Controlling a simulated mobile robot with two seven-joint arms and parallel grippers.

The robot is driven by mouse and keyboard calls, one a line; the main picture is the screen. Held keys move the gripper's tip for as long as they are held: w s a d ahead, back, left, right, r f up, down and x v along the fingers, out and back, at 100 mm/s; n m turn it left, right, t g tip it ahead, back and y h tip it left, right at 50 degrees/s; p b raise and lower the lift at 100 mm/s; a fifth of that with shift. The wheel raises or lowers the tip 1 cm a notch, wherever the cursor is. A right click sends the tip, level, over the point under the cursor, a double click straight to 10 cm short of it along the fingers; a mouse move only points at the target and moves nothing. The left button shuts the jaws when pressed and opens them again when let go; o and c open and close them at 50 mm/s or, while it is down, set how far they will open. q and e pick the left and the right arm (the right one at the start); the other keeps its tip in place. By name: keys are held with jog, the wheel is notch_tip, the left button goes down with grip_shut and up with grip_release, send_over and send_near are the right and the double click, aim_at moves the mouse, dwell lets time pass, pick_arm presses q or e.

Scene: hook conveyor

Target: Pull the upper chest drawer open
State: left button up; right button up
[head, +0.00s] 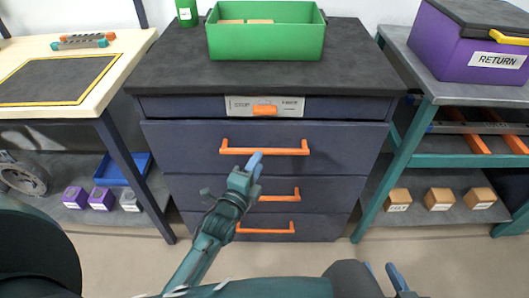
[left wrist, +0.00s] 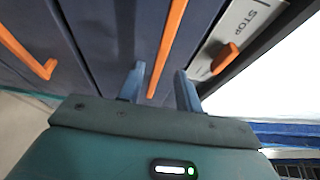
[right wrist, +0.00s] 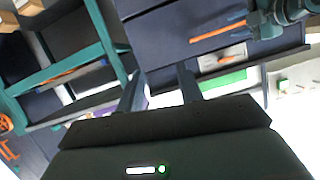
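The dark chest (head: 140,75) stands in the middle of the head view. Its upper drawer (head: 190,150) has a long orange handle (head: 264,152), and its front looks in line with the drawers below. My left gripper (head: 256,163) is at this handle, just below its middle. In the left wrist view the upper handle (left wrist: 165,50) passes between the two open fingers of my left gripper (left wrist: 160,88). Whether the fingers touch the bar I cannot tell. My right gripper (head: 384,275) is open and empty, low at the front right; it also shows in the right wrist view (right wrist: 160,88).
Above the upper drawer is a STOP panel (head: 240,106) with a small orange lever (head: 264,109). Lower drawers have orange handles (head: 266,228). A green bin (head: 265,42) stands on the chest. A workbench (head: 130,50) is at left, a teal-framed shelf (head: 400,150) at right.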

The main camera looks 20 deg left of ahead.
aim_at(265, 149)
pick_arm(q)
jog(key=w, duration=0.6)
jog(key=shift+d+b, duration=0.35)
jog(key=shift+c, duration=0.3)
grip_shut()
